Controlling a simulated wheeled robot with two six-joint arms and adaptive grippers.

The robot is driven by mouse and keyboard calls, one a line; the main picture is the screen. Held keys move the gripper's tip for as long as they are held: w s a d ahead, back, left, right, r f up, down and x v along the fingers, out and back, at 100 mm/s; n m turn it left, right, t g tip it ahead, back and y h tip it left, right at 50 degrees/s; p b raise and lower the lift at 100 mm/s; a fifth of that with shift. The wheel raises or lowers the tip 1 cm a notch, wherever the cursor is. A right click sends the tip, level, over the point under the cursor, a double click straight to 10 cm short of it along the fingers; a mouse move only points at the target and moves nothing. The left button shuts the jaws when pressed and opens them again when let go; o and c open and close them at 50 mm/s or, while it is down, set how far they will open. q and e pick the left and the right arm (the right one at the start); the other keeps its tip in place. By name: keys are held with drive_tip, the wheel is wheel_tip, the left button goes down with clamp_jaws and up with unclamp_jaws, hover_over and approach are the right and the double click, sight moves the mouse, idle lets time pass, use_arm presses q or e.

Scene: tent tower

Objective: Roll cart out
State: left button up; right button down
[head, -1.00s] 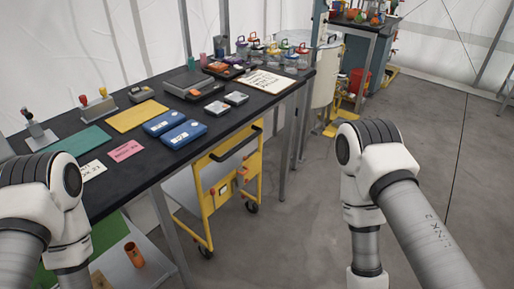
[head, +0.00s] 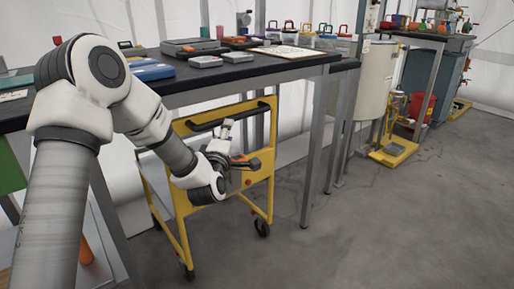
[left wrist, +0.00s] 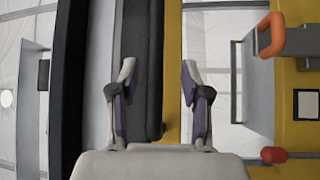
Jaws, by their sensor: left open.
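The yellow cart (head: 264,190) stands on its wheels under the black-topped table. Its dark handle bar (head: 203,126) runs across its upper front. My left gripper (head: 237,146) is open in front of the cart, close to the handle. In the left wrist view, my open left gripper (left wrist: 158,88) has the dark handle bar (left wrist: 140,50) and part of the yellow cart frame (left wrist: 173,40) showing between its fingers. I cannot tell whether the fingers touch the bar. My left forearm hides part of the cart. My right gripper is not in view.
The table (head: 250,72) bears trays, scales and several coloured containers. Its metal leg (head: 313,160) stands just right of the cart. A pale cylinder (head: 375,85) and a red bucket (head: 423,107) stand farther right.

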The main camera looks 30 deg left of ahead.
sight(233, 118)
use_arm(q)
drive_tip(key=x, duration=0.2)
drive_tip(key=b+x, duration=0.1)
drive_tip(key=x, duration=0.4)
drive_tip(key=shift+w+a+r, duration=0.1)
drive_tip(key=shift+w+r, duration=0.2)
drive_tip(key=shift+r, duration=0.05)
clamp_jaws()
